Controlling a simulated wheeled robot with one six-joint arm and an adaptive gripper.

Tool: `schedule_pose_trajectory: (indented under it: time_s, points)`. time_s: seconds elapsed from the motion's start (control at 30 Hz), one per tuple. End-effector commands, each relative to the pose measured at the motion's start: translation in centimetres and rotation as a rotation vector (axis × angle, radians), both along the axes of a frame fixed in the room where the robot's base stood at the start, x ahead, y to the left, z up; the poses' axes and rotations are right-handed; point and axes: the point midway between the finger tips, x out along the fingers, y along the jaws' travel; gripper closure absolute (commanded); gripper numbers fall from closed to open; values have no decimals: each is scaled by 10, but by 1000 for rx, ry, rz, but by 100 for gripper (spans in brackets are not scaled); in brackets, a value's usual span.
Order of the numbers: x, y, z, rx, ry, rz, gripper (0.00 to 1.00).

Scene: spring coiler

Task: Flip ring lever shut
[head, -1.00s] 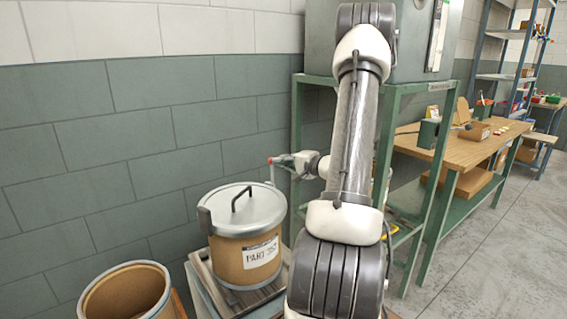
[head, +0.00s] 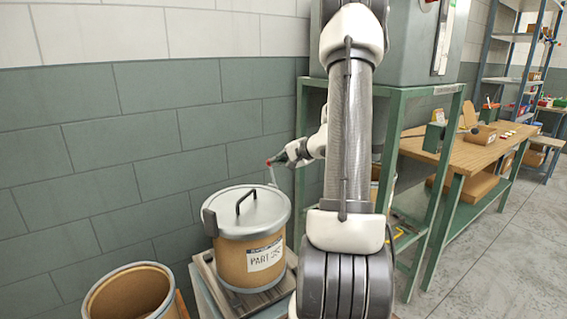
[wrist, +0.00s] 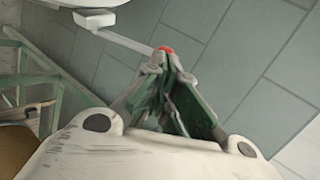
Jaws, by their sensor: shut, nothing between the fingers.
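A fibre drum (head: 265,258) labelled "PART 352" has a grey metal lid (head: 222,218) with a dark handle. The ring lever (head: 273,175) is a thin grey bar standing up from the drum's rim at its far right, with a red tip. In the wrist view the lever (wrist: 125,41) runs from the rim up to its red tip at my fingertips. My gripper (head: 279,160) is shut and empty, its fingertips at the red tip. It also shows in the wrist view (wrist: 160,62). I cannot tell whether they touch the tip.
An open, empty drum (head: 130,292) stands front left. A tiled wall (head: 120,140) is behind. A green frame (head: 392,150) with a grey machine on it stands close to the right of my arm. A workbench (head: 455,152) is farther right.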

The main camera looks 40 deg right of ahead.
Motion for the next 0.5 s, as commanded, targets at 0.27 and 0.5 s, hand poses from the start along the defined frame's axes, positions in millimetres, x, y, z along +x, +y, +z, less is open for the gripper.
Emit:
schedule_pose_trajectory:
  time_s: [0.27,0.5]
  points:
    - [26,11,0,-82,216,7,100]
    - [40,14,-7,-88,260,2,100]
